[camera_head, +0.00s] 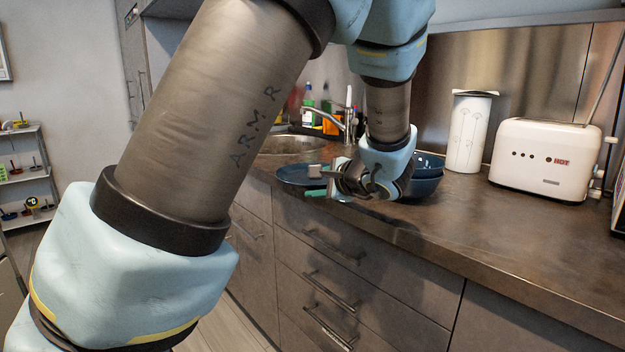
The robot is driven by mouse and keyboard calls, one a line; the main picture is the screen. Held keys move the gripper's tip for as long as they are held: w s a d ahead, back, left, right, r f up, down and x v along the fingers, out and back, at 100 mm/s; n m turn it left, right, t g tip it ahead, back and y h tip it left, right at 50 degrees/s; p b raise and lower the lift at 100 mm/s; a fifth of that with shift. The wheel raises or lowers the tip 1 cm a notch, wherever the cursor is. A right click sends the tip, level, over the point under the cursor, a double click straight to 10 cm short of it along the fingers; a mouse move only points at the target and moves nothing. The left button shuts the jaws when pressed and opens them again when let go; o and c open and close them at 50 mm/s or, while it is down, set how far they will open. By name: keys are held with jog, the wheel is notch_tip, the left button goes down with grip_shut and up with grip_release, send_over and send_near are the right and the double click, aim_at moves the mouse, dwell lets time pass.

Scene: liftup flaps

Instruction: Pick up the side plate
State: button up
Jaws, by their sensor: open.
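A dark blue side plate (292,175) lies on the brown counter near the sink, and part of it is hidden behind my gripper. My gripper (312,182) is at the plate's right side with its fingers pointing left, open, over or close to the plate's rim. I cannot tell whether the fingers touch the plate. Dark blue bowls (428,175) stand just behind and to the right of my gripper, partly hidden by my wrist.
A sink (290,143) with a tap (347,118) and bottles (307,105) is at the back left. A white canister (468,132) and a white toaster (543,160) stand right. The counter (500,240) is clear at front right. Drawers with handles (330,290) lie below.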

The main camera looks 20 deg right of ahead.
jog(key=shift+d+x, duration=0.15)
jog(key=shift+x, duration=1.2)
jog(key=shift+d+x, duration=0.1)
jog(key=shift+x, duration=1.2)
jog(key=shift+w+r, duration=0.1)
jog(key=shift+w, duration=0.05)
grip_shut()
